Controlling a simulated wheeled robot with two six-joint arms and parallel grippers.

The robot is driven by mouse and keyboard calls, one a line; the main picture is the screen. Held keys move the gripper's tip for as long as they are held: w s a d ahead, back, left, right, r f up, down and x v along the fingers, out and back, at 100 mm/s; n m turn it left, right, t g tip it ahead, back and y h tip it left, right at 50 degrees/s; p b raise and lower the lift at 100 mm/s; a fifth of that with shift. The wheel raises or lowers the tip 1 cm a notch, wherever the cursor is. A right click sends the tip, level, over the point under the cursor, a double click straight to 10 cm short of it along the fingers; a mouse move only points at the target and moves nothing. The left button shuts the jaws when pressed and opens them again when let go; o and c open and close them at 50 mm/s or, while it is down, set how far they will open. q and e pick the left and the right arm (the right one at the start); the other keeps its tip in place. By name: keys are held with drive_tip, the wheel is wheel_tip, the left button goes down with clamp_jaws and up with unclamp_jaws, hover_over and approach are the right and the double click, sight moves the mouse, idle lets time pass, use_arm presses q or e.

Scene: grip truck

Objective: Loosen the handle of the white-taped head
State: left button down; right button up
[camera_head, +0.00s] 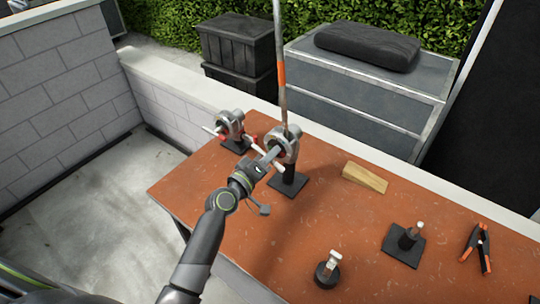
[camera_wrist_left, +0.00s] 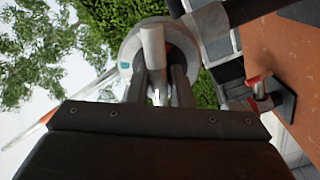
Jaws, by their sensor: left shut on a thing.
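A grip head (camera_head: 289,143) with a pale grey rim stands on a black post and square base on the orange-brown table. It is the head (camera_wrist_left: 128,48) that fills the top middle of the left wrist view. A tall thin rod with an orange band rises at it. My left gripper (camera_head: 272,153) reaches it from the front left. Its fingers (camera_wrist_left: 160,85) are shut on the head's pale handle (camera_wrist_left: 152,45). The fingers hide part of the handle, and I cannot clearly make out the white tape. My right gripper is not in view.
A second head (camera_head: 232,122) with red marks stands behind and left on its own base. A wooden wedge (camera_head: 365,177), two small black-based stands (camera_head: 404,244) (camera_head: 328,273) and an orange-tipped clamp (camera_head: 479,246) lie to the right. The table between them is clear.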

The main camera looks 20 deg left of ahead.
use_arm(q)
drive_tip(key=c, duration=1.3)
unclamp_jaws()
drive_tip(key=b+v, duration=0.4)
drive_tip(key=v, duration=1.3)
drive_tip(key=shift+s+b, duration=0.25)
drive_tip(key=shift+b, duration=0.05)
drive_tip(key=shift+a, duration=0.1)
